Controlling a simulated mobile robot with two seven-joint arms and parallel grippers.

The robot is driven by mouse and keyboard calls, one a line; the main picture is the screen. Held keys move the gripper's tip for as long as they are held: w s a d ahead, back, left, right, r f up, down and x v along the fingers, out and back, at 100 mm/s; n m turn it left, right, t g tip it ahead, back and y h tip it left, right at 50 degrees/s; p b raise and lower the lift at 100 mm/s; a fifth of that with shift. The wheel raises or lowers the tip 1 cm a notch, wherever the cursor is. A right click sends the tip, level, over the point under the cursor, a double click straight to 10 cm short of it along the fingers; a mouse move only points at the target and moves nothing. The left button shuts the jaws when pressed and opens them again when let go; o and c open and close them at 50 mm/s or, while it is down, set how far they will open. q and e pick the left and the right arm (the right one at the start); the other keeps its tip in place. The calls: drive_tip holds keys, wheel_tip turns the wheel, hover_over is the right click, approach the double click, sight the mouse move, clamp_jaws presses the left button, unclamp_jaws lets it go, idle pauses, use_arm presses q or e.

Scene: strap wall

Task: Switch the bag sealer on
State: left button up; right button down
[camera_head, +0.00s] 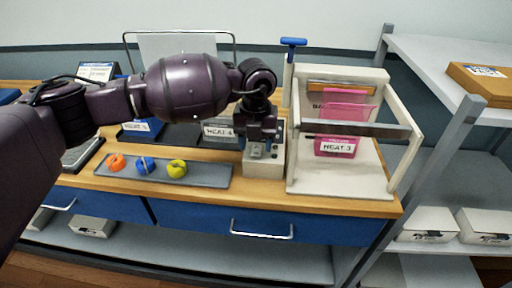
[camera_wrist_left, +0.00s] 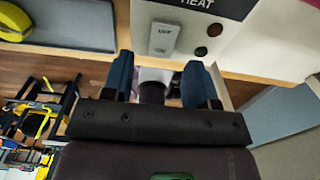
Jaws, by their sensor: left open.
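The bag sealer (camera_head: 340,185) is a cream frame with a long bar across it, standing at the right end of the wooden bench. A pink bag (camera_head: 345,112) and a "HEAT 3" label sit inside it. A pale box (camera_head: 263,168) stands just left of it. In the left wrist view the box face (camera_wrist_left: 240,50) carries a grey rocker switch (camera_wrist_left: 164,39) and two small dark round lamps. Which way the rocker is tipped is unclear. My left gripper (camera_head: 262,137) is over the box, its blue fingers open and empty near the switch (camera_wrist_left: 159,62). My right gripper is out of view.
A grey tray (camera_head: 215,178) with orange, blue and yellow rings lies left of the box. A blue-topped post (camera_head: 292,42) stands at the sealer's back left. Grey shelving (camera_head: 445,60) with boxes stands right. Blue drawers (camera_head: 200,218) are below the bench top.

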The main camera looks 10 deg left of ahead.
use_arm(q)
drive_tip(key=shift+f, duration=1)
